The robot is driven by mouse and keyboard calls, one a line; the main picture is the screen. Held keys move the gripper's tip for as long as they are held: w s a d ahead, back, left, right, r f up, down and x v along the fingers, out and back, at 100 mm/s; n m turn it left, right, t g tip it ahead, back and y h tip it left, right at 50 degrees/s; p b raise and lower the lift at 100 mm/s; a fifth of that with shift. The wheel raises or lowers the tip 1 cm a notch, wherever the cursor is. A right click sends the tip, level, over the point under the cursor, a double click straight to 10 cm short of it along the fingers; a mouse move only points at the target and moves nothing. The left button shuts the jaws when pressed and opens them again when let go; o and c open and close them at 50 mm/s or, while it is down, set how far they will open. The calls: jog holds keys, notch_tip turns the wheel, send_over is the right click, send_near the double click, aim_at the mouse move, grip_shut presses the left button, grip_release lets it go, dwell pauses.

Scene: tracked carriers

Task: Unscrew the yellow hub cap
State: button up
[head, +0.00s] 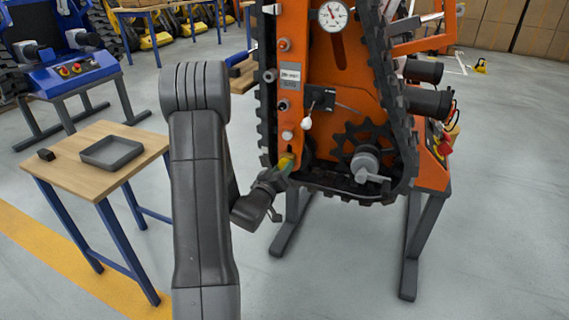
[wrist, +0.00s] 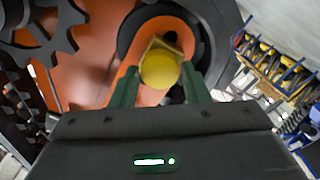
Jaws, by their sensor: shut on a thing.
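The yellow hub cap (wrist: 160,71) is at the centre of the wrist view, between the green fingers of my gripper (wrist: 158,88). It sits in front of an orange arm and a black wheel (wrist: 128,45) of the tracked carrier. In the head view my gripper (head: 281,172) reaches the lower left of the orange carrier (head: 310,110), and a bit of the yellow cap (head: 285,161) shows at its fingertips. My gripper is shut on the cap. The cap's back side is hidden.
The black track (head: 403,130) runs round the carrier, with a toothed sprocket (head: 362,143) and a grey handle (head: 372,177) to the right of my gripper. A wooden table (head: 75,178) with a grey tray (head: 112,151) stands at left. The floor between is clear.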

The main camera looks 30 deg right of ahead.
jog(key=n+p, duration=0.1)
jog(key=n, duration=0.4)
jog(key=n+p, duration=0.2)
jog(key=n, duration=0.1)
jog(key=shift+r+n, duration=0.1)
jog(key=shift+n, duration=0.3)
jog(key=n+p, duration=0.1)
jog(key=n, duration=0.3)
jog(key=shift+n+p, duration=0.4)
jog(key=shift+n, duration=0.6)
jog(key=n+p, duration=0.2)
jog(key=n, duration=0.2)
jog(key=shift+n, duration=0.4)
jog(key=n+p, duration=0.1)
jog(key=n, duration=0.4)
jog(key=shift+p, duration=0.3)
